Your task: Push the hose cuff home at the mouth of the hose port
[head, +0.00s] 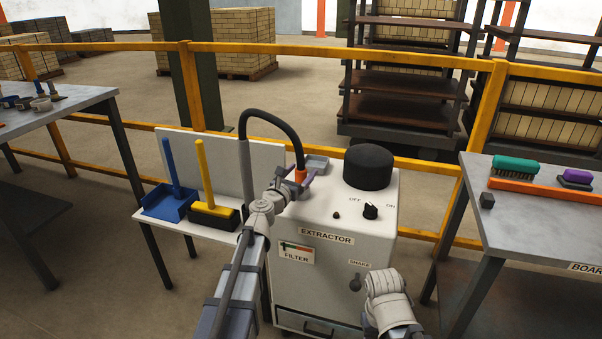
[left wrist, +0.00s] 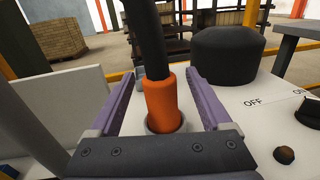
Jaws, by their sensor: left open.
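The orange hose cuff (left wrist: 161,98) is on the end of a black hose (head: 270,119) that arches over the white extractor (head: 322,268). It stands nearly upright, its lower end at the grey ring of the hose port (left wrist: 179,125). How deep it sits in the port I cannot tell. My left gripper (head: 299,179) is open, its purple fingers on either side of the cuff, with visible gaps in the left wrist view (left wrist: 160,92). The cuff also shows small in the head view (head: 300,175). My right arm is low at the extractor's front right; its fingers do not show.
A black cylinder (head: 369,167) and an OFF/ON knob (head: 371,211) are on the extractor's top, right of the cuff. A low table with a blue dustpan (head: 168,204) and a yellow-handled brush (head: 204,180) stands left. A bench (head: 536,226) stands right. Yellow railing runs behind.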

